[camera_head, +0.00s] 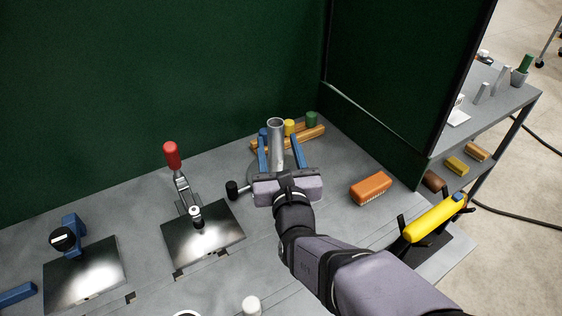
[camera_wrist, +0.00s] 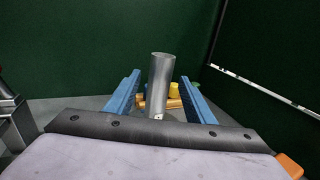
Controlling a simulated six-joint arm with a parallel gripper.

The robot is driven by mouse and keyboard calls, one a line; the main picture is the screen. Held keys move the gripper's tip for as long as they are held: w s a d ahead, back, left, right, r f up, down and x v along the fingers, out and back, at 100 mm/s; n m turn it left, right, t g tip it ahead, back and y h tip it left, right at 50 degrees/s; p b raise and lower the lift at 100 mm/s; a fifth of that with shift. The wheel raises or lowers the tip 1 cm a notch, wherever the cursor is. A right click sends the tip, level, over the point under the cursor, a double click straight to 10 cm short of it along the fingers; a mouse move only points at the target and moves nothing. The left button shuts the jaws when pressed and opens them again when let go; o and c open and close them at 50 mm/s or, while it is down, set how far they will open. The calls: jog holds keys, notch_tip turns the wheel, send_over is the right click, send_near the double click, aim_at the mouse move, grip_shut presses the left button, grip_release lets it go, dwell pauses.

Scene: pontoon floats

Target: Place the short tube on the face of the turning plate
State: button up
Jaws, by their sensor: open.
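The short tube (camera_head: 276,145) is a grey metal cylinder with an open top, standing near upright between the two blue fingers of my gripper (camera_head: 279,150). In the wrist view the tube (camera_wrist: 161,82) shows a gap to the finger on each side, so the open fingers (camera_wrist: 160,88) flank it without gripping. The turning plate seems to be the grey round edge (camera_head: 252,158) beside the left finger; most of it is hidden by the gripper and tube. The tube's foot is hidden in the head view, and I cannot tell whether it rests on the plate face.
A black knob (camera_head: 232,190) is just left of my gripper. A red-handled clamp (camera_head: 172,156) stands on a metal plate further left. Behind are a wooden rack (camera_head: 301,138) and coloured cylinders. An orange brush (camera_head: 371,187) lies right. Green walls close the back and right.

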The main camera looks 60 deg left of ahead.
jog(key=shift+b+v, duration=0.35)
jog(key=shift+v, duration=1.7)
